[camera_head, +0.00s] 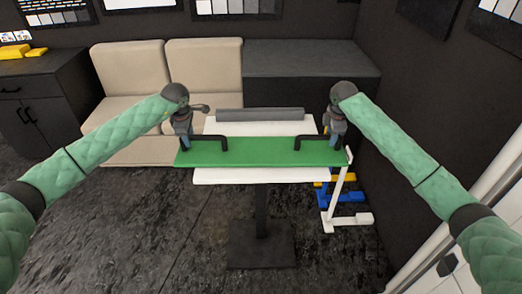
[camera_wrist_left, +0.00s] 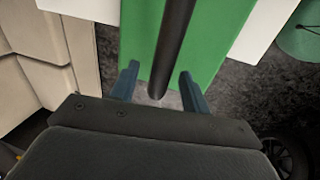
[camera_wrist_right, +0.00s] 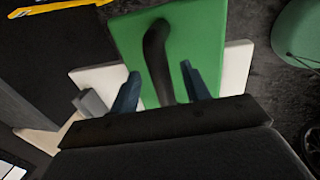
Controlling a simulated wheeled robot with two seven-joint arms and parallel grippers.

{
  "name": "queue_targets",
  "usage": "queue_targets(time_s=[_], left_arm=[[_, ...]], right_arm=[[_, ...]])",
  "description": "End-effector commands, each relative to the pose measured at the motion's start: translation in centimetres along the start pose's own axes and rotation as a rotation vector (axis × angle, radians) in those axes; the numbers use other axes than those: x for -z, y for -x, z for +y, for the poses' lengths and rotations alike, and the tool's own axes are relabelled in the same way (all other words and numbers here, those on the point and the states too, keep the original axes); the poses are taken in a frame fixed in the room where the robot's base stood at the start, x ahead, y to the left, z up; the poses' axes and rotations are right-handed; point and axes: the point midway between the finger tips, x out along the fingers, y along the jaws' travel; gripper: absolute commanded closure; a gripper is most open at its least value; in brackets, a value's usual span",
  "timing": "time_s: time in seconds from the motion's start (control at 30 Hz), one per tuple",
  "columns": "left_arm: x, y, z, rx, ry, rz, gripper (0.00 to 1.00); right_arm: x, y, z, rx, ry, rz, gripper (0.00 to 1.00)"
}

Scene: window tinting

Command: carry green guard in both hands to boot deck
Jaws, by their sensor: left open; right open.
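The green guard (camera_head: 262,153) is a long flat board with a black handle near each end, the left handle (camera_head: 210,142) and the right handle (camera_head: 317,141). It lies across a white table (camera_head: 260,176). My left gripper (camera_head: 186,140) is open at the left end, with the handle between its spread fingers in the left wrist view (camera_wrist_left: 158,70). My right gripper (camera_head: 335,138) is open at the right end, with the other handle between its fingers in the right wrist view (camera_wrist_right: 160,70). A dark grey-topped block (camera_head: 305,57) at the back right looks like the boot deck.
A grey roll (camera_head: 260,114) lies at the table's far edge. Beige seats (camera_head: 130,72) stand behind on the left, beside the dark block. A white stand (camera_head: 343,215) and blue and yellow pieces (camera_head: 326,195) are on the floor at right. Floor at front left is clear.

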Motion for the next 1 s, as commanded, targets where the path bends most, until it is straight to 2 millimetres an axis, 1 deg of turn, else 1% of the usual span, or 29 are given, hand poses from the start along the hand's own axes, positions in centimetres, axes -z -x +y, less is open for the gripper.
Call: queue_targets(time_s=[0.1,0.2,0.57,0.6,0.67,0.7,0.77,0.8,1.0], left_arm=[[0.0,-1.1,0.0,0.000,0.000,0.000,0.53],[-0.1,-1.6,0.0,0.000,-0.001,-0.001,0.53],[0.0,-2.0,0.0,-0.001,-0.001,0.000,0.53],[0.0,-2.0,0.0,-0.001,-0.001,0.000,0.61],[0.0,-2.0,0.0,-0.001,-0.001,0.000,0.73],[0.0,-2.0,0.0,-0.001,-0.001,0.000,0.81],[0.0,-2.0,0.0,-0.001,-0.001,0.000,0.92],[0.0,-2.0,0.0,-0.001,-0.001,0.000,1.00],[0.0,-2.0,0.0,-0.001,-0.001,0.000,1.00]], right_arm=[[0.0,-1.1,0.0,0.002,-0.001,0.000,0.53],[0.0,-1.7,0.0,0.000,-0.001,0.001,0.53],[0.0,-2.0,0.0,0.000,-0.001,0.000,0.53],[0.0,-2.0,0.0,0.000,-0.001,0.000,0.61],[0.0,-2.0,0.0,0.000,-0.001,0.000,0.73],[0.0,-2.0,0.0,0.000,-0.001,0.000,0.81],[0.0,-2.0,0.0,0.000,-0.001,0.000,0.93],[0.0,-2.0,0.0,0.000,-0.001,0.000,1.00],[0.0,-2.0,0.0,-0.001,-0.001,0.000,1.00]])
